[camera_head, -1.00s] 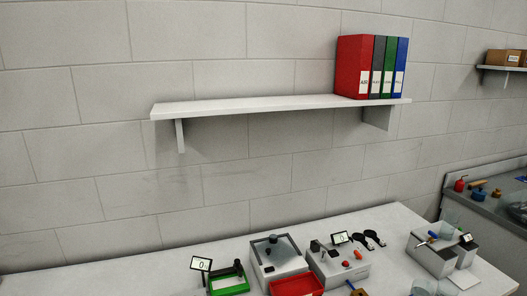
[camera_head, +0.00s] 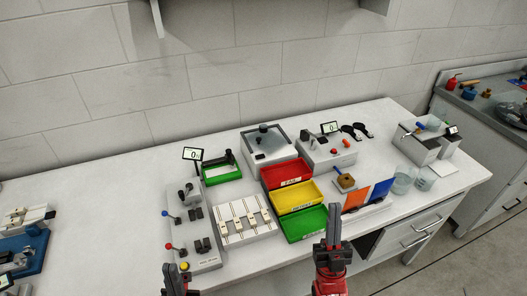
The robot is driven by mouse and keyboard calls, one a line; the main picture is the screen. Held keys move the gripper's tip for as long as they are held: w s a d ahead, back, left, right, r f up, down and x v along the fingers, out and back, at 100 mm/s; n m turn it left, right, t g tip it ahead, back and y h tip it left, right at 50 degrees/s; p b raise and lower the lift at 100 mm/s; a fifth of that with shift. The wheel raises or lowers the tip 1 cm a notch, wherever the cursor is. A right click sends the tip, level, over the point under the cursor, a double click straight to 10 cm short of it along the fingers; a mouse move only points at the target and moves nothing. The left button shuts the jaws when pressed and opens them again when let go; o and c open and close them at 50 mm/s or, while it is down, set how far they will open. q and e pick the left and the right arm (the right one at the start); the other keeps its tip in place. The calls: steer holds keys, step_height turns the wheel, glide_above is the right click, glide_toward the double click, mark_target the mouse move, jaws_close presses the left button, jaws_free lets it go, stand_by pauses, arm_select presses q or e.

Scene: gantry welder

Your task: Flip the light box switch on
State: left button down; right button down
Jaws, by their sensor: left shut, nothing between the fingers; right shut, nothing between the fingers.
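No box in view is readable as the light box, and I cannot tell which one carries its switch. A white box with a grey top and a dark knob (camera_head: 268,142) stands at the back of the table. To its right is a grey box with red knobs (camera_head: 330,152) and a small display. A long grey panel with levers (camera_head: 192,232), with blue, red and yellow knobs, lies at the left. My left gripper (camera_head: 176,277) is shut and empty at the bottom edge, below the panel. My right gripper (camera_head: 333,218) is shut and empty, right of the green bin.
Red (camera_head: 286,174), yellow (camera_head: 297,196) and green (camera_head: 305,224) bins stand mid-table. A white slotted rack (camera_head: 244,220) lies left of them. Orange and blue panels (camera_head: 369,195) and clear cups (camera_head: 404,180) are at the right.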

steer(key=w+a+f+g+b, duration=0.15)
steer(key=w+g, duration=0.25)
steer(key=w, duration=0.7)
steer(key=w+a+f+g+b, duration=0.15)
steer(key=w+g, duration=0.25)
steer(key=w, duration=0.7)
steer(key=w+a+f+n+g+y+b, duration=0.2)
steer(key=w+a+f+g+b, duration=0.1)
steer(key=a+g, duration=0.4)
step_height(320, 180, down, 2)
steer(key=shift+w+a+g+b, duration=0.15)
steer(key=shift+w+g+b, duration=0.15)
steer(key=shift+w+g, duration=0.5)
steer(key=p, duration=0.3)
glide_above(264, 156)
steer(key=s, duration=0.2)
step_height(264, 156, down, 2)
steer(key=shift+s+f+p, duration=0.1)
steer(key=shift+f+p, duration=0.25)
steer(key=shift+f, duration=1.85)
